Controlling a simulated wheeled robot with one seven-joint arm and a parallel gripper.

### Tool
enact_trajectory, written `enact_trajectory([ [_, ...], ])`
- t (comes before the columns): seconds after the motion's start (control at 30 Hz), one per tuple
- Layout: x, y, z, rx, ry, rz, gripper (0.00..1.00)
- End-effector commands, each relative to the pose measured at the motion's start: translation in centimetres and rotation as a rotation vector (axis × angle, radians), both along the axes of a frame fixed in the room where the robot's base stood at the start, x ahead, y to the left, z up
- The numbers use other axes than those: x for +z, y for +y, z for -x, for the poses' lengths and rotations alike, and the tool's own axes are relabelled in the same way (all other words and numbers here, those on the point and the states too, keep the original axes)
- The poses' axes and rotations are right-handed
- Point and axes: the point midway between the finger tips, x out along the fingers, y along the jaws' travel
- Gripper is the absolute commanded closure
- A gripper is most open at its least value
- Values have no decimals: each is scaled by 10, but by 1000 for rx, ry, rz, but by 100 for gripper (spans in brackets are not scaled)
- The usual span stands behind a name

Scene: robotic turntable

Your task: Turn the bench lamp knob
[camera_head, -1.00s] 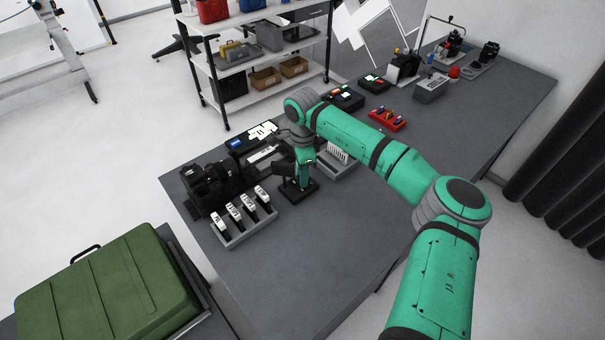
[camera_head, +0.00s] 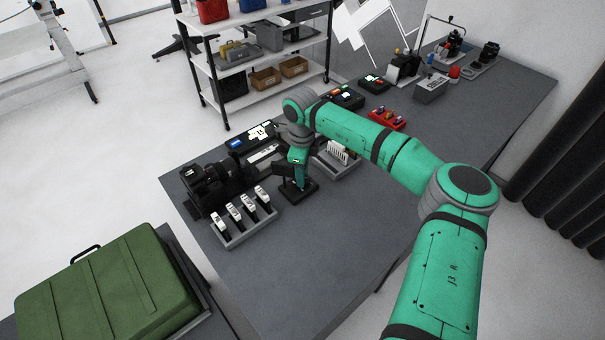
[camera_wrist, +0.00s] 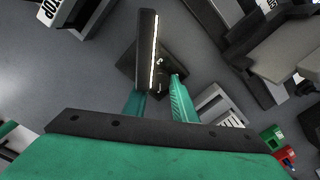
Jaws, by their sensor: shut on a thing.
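The bench lamp shows in the wrist view as a black bar with a lit white strip (camera_wrist: 149,48), over a dark square base (camera_wrist: 126,66). In the head view its black base (camera_head: 303,193) stands on the bench, right of the rack with white-topped tools. My gripper (camera_wrist: 158,88) is at the lamp, its two green fingers close to the post below the bar. It is shut on the lamp's knob, which is mostly hidden between the fingers. In the head view my gripper (camera_head: 297,181) points down over the base, and my wrist hides part of the lamp.
A grey rack (camera_head: 238,237) of white-topped tools stands close on the left, with black equipment (camera_head: 203,188) behind it. A grey slotted holder (camera_head: 335,165) is close on the right. The front of the grey bench (camera_head: 320,260) is clear.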

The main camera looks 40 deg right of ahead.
Motion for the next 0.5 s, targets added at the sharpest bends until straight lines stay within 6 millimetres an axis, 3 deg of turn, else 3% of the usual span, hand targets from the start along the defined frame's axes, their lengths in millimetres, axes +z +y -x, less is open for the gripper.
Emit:
enact_trajectory([
  [0.3,1,-2,0,-2,0,3,98],
  [0.33,1,-2,0,-2,1,2,68],
  [0.37,1,-1,0,-2,1,2,61],
  [0.4,1,-1,0,-2,0,1,57],
  [0.5,0,-1,0,-1,0,1,57],
])
